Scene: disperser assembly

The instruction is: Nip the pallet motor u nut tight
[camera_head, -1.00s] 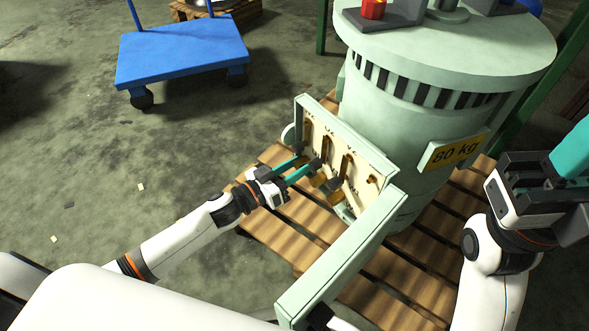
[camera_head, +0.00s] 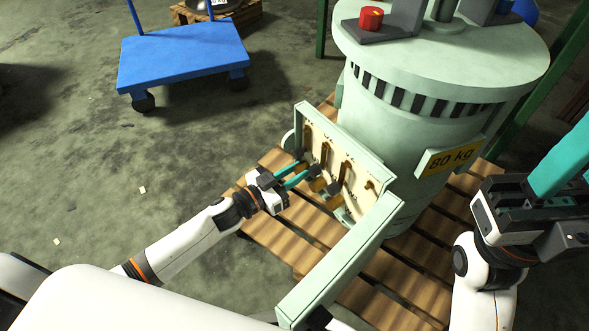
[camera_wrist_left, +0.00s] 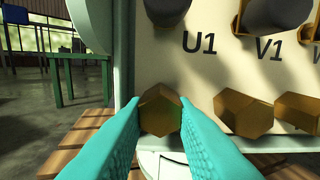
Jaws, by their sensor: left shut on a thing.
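The pale green motor (camera_head: 425,110) stands on the wooden pallet (camera_head: 395,262), with its open terminal box (camera_head: 345,165) facing my left arm. In the left wrist view the brass U nut (camera_wrist_left: 160,112) sits below the U1 mark on the cream terminal board (camera_wrist_left: 225,75). My left gripper (camera_head: 302,172) has its teal fingers on either side of this hex nut, shut on it; they also show in the left wrist view (camera_wrist_left: 160,125). The nut's stud is hidden. My right gripper (camera_head: 560,165) is at the right edge, away from the board; its fingertips are out of view.
Other brass nuts (camera_wrist_left: 240,112) sit just right of the gripped one, with brass parts above. A blue cart (camera_head: 180,55) stands far left on open floor.

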